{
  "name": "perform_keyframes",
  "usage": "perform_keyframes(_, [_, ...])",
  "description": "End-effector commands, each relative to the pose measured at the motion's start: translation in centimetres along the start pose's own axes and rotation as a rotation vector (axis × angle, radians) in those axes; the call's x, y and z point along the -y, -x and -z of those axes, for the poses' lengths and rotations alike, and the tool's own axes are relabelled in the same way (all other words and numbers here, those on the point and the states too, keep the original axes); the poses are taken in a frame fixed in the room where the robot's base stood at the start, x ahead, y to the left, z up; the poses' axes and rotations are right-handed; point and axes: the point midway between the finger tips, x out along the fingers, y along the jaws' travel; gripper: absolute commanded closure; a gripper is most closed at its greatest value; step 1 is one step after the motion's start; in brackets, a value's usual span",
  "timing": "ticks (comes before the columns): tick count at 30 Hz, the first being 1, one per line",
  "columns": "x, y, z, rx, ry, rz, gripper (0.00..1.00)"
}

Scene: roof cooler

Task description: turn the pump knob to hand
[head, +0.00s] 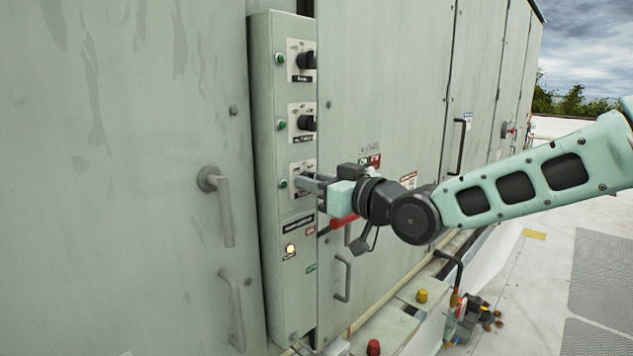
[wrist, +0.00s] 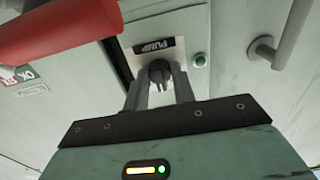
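The pump knob (wrist: 160,72) is a dark knob on a pale plate marked PUMP (wrist: 153,47), seen close in the wrist view. In the head view its plate (head: 303,166) is the lowest of three on the narrow control panel (head: 268,215), and the knob is hidden behind my gripper. My gripper (head: 312,184) reaches the panel from the right. In the wrist view the two grey fingers of my gripper (wrist: 160,84) lie on either side of the knob. The knob fills the gap between their tips, so they appear shut on it. The knob's exact pointing direction is unclear.
Two similar black knobs (head: 306,61) (head: 306,123) sit above on the panel, with green lamps beside the plates. A red handle (head: 343,221) is close below my gripper; it looms large in the wrist view (wrist: 62,28). Door handles (head: 222,205) stand out at left.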

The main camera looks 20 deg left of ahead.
Motion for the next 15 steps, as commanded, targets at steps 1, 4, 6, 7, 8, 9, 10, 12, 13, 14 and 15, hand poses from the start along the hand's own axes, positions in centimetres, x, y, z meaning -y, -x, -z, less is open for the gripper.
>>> perform_keyframes(1, [0.00, 0.01, 0.02, 0.000, 0.000, 0.000, 0.97])
perform_keyframes(4, [-0.01, 0.02, 0.01, -0.001, -0.005, 0.000, 0.97])
perform_keyframes(6, [-0.02, 0.02, -0.02, -0.001, -0.017, 0.000, 0.97])
perform_keyframes(7, [-0.03, 0.02, -0.04, 0.000, -0.024, 0.000, 0.97])
perform_keyframes(8, [-0.04, 0.03, -0.06, 0.000, -0.033, 0.000, 0.97])
perform_keyframes(9, [-0.07, 0.03, -0.10, 0.000, -0.047, -0.001, 0.97])
perform_keyframes(10, [-0.08, 0.03, -0.12, 0.000, -0.060, -0.001, 0.97])
perform_keyframes(12, [-0.05, 0.02, -0.13, -0.002, -0.097, 0.000, 0.97])
perform_keyframes(13, [-0.04, 0.02, -0.13, -0.002, -0.116, 0.000, 0.97])
perform_keyframes(14, [-0.06, 0.03, -0.16, -0.002, -0.136, -0.001, 0.97])
perform_keyframes(15, [-0.10, 0.04, -0.18, -0.002, -0.165, -0.001, 0.97])
